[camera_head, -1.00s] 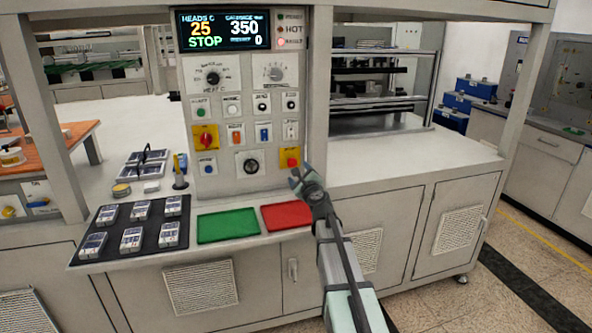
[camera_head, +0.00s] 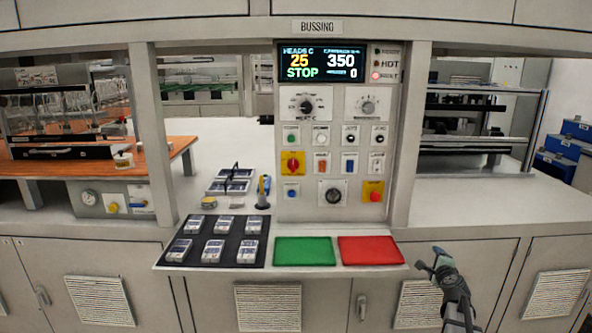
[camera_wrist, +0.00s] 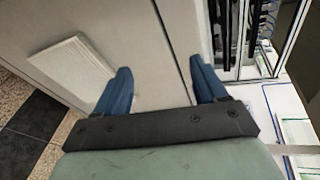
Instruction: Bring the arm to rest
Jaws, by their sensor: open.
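My gripper (camera_head: 434,262) is at the lower right in the head view, just right of the shelf's right end and in front of the cabinet doors. In the wrist view its two blue fingers (camera_wrist: 160,92) stand wide apart with nothing between them. Behind them are a pale cabinet face and a vent grille (camera_wrist: 72,72). My arm comes up from the bottom edge of the head view.
The control panel (camera_head: 335,215) shows STOP, 25 and 350. Below it are a green mat (camera_head: 304,252), a red mat (camera_head: 370,251) and a black tray (camera_head: 203,250) holding several small devices. A bench top (camera_head: 480,205) on the right is bare.

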